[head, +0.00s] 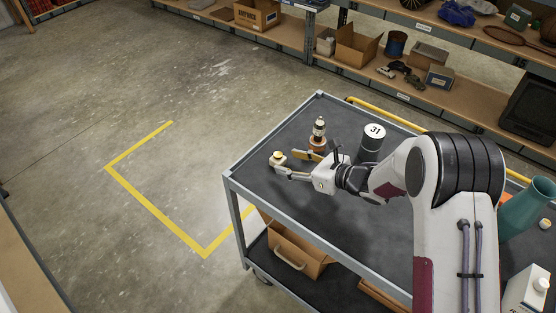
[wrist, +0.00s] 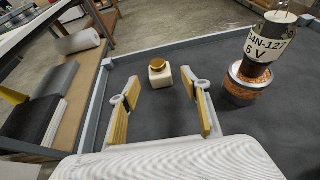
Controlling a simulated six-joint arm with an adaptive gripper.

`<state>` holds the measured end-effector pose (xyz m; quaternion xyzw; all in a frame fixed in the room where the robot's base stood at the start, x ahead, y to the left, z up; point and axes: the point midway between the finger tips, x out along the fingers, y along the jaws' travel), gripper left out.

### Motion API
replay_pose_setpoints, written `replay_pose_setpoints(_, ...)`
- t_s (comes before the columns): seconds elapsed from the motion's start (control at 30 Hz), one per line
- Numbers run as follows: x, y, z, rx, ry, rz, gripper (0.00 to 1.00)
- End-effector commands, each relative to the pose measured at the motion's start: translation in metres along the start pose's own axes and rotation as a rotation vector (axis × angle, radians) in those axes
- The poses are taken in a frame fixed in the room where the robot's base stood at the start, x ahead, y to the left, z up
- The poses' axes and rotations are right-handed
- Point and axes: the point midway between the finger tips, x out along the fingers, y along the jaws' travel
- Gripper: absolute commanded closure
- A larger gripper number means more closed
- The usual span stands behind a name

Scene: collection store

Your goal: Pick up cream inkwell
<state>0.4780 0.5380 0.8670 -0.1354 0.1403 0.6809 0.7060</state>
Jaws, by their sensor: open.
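The cream inkwell (head: 278,159) is a small pale block with a round gold-brown cap. It stands upright near the left edge of the cart's dark top (head: 262,187). In the wrist view the inkwell (wrist: 159,73) shows just beyond and between my fingertips. My gripper (head: 299,165) is open and empty, with its yellow-padded fingers pointing toward the inkwell. In the wrist view the gripper (wrist: 160,92) has its fingers spread on either side of the line to the inkwell. I cannot tell whether the inkwell's near edge is between the tips.
A tube with a copper-coloured base (wrist: 246,82) stands close to the right of the inkwell. A dark cylinder marked 31 (head: 372,141) stands behind my arm. A teal vessel (head: 522,213) and white carton (head: 528,290) are at right. The cart's left edge is close to the inkwell.

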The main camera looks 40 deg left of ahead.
Motion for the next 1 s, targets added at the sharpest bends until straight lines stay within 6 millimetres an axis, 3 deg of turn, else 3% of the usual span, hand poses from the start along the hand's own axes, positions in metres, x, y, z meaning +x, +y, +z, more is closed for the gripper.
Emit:
replay_pose_setpoints(0.27, 0.005, 0.0, -0.001, 0.0, 0.001, 0.001, 0.53)
replay_pose_setpoints(0.7, 0.047, 0.001, -0.003, -0.001, 0.001, 0.0, 0.53)
replay_pose_setpoints(1.0, 0.052, 0.0, -0.003, 0.0, 0.0, 0.0, 0.53)
